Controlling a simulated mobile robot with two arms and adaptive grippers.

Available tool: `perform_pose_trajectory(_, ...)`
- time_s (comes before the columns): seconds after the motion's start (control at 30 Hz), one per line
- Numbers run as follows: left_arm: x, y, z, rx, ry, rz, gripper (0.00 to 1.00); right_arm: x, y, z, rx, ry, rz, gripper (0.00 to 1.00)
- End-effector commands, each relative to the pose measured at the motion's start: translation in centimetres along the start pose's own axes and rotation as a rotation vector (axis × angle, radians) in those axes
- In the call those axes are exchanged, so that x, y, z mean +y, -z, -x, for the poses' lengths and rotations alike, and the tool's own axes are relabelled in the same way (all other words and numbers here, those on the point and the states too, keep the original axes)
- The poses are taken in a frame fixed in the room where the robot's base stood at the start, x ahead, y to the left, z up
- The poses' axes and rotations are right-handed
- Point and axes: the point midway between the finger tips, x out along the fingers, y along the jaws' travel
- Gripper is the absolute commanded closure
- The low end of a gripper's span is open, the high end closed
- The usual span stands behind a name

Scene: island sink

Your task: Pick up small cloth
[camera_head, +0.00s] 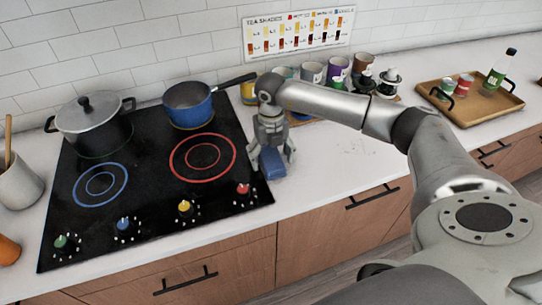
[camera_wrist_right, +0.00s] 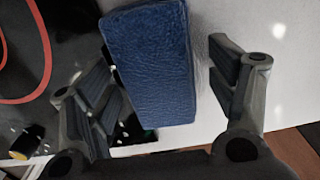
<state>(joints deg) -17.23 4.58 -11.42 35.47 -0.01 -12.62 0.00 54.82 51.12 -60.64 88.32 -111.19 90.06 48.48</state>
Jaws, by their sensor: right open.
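The small cloth (camera_head: 274,165) looks like a thick, folded blue rectangle. It lies on the white counter just right of the black cooktop's edge. My right gripper (camera_head: 271,157) is open above it, with one finger to each side. In the right wrist view the cloth (camera_wrist_right: 150,65) lies between the spread fingers. A gap shows between it and the right-hand finger; the left-hand finger is close to its edge, and I cannot tell if they touch. My left gripper is not in view.
The black cooktop (camera_head: 150,226) is to the left, with a grey lidded pot (camera_head: 93,125) and a blue saucepan (camera_head: 188,105). Canisters (camera_head: 312,72) stand behind my right arm. A wooden tray (camera_head: 480,103) with a bottle is at far right. The counter's front edge is close.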

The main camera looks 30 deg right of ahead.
Motion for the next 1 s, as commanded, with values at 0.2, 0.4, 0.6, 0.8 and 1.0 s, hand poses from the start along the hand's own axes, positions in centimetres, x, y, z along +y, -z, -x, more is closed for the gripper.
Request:
perform_pose_trajectory(0.2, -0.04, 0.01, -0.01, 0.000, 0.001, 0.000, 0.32, 0.03, -0.05, -0.17, -0.002, -0.001, 0.001, 0.21)
perform_pose_trajectory(0.4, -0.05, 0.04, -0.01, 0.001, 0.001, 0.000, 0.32, 0.03, -0.04, -0.13, -0.002, -0.001, 0.000, 0.45)
perform_pose_trajectory(0.6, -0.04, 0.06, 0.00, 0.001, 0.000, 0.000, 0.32, 0.02, -0.04, -0.11, -0.002, -0.001, 0.000, 0.70)
perform_pose_trajectory(0.8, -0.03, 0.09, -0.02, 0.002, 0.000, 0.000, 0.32, 0.02, -0.05, -0.09, -0.002, -0.001, 0.000, 0.70)
perform_pose_trajectory(1.0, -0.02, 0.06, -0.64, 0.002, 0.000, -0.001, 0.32, 0.05, -0.11, 0.59, -0.004, -0.003, 0.000, 0.70)
